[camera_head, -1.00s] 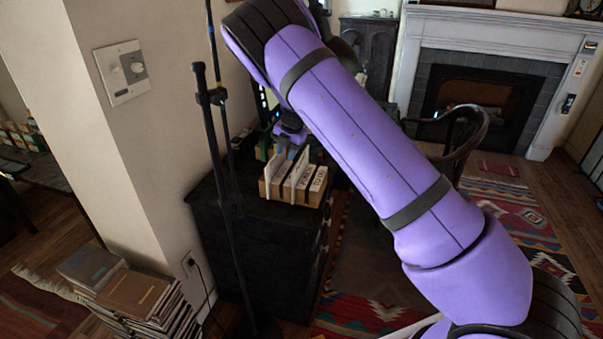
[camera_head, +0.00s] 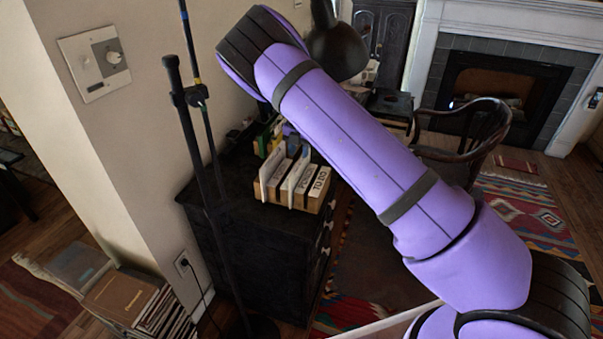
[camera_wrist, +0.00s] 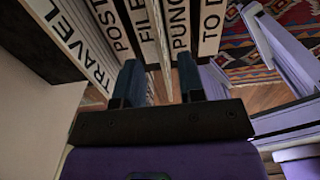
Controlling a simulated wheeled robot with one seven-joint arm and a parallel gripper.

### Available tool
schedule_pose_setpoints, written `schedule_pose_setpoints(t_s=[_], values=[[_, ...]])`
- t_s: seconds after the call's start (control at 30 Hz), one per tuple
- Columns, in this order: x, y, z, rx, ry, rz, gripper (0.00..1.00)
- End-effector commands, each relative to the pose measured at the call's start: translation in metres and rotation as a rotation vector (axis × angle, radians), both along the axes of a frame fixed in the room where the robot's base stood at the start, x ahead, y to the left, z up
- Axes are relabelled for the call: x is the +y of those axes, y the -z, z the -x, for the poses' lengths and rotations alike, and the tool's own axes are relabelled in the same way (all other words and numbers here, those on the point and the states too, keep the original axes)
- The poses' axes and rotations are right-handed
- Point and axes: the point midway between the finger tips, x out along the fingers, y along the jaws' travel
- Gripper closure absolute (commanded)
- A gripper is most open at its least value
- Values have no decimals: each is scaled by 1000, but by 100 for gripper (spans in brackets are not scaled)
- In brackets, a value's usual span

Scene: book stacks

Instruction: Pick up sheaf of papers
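A wooden desk organizer (camera_head: 314,203) with labelled slots stands on a black cabinet (camera_head: 240,218). White sheets stand upright in it; one sheaf of papers (camera_head: 296,176) is near its middle. In the wrist view, the labels TRAVEL, POST, FILE, PUNCH and TO DO face me. A thin pale upright edge (camera_wrist: 160,42), apparently the sheaf, runs between FILE and PUNCH. My gripper (camera_wrist: 160,78) is open, its two dark fingers apart on either side of that edge's lower end. Contact cannot be told. In the head view my arm hides the fingers.
A thin black stand (camera_head: 205,180) rises close in front of the cabinet's left side. A dark lamp (camera_head: 338,50) hangs behind my arm. A wall (camera_head: 120,130) is at left, with stacked books (camera_head: 125,295) below. A wooden chair (camera_head: 490,125) stands at right.

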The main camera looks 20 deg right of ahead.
Motion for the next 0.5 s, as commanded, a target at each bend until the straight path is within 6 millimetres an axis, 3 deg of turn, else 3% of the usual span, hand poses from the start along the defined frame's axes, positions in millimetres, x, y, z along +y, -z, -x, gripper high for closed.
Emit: schedule_pose_setpoints(t_s=[0.27, 0.5], values=[[0, 21, 0, 0, 2, 0, 64], [-1, 58, 0, 1, 1, 0, 64]])
